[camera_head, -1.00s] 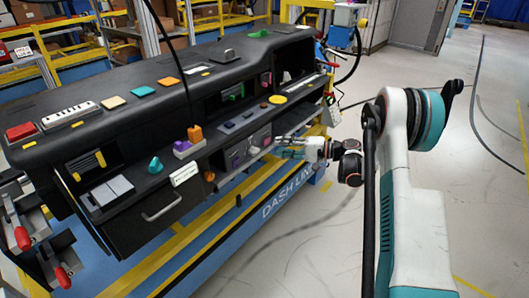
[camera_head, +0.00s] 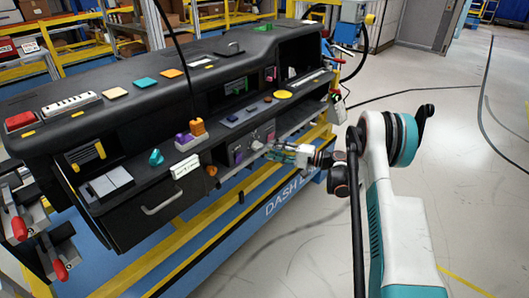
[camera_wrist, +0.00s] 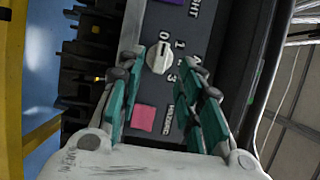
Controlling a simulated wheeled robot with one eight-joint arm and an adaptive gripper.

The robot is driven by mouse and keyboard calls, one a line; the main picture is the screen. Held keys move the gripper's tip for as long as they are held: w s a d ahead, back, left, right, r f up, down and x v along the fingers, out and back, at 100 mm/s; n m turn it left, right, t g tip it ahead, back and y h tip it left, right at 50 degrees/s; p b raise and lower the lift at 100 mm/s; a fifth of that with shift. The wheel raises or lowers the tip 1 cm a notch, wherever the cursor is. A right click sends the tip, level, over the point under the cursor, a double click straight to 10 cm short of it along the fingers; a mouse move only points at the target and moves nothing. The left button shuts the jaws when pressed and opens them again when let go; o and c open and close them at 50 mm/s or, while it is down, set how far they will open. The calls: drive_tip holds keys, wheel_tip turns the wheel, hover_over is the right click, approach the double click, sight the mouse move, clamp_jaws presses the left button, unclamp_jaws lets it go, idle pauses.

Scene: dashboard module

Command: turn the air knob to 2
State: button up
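The air knob (camera_wrist: 158,58) is a round white knob on a dark panel, with "AIR" printed to its right and numbers 0 to 3 along its right side in the wrist view. A raised ridge crosses it; which number it points at I cannot tell for sure. My gripper (camera_wrist: 160,62) is open, with its teal fingers on either side of the knob in the picture. I see no clear contact.
A pink square button (camera_wrist: 143,118) lies below the knob in the wrist view, and a purple control (camera_wrist: 171,2) is at the top edge. An orange and purple control (camera_head: 190,135) and a drawer handle (camera_head: 162,203) are farther left.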

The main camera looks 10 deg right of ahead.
sight(261, 147)
drive_tip(key=shift+b+x, duration=0.5)
drive_tip(key=shift+x, duration=1.75)
clamp_jaws()
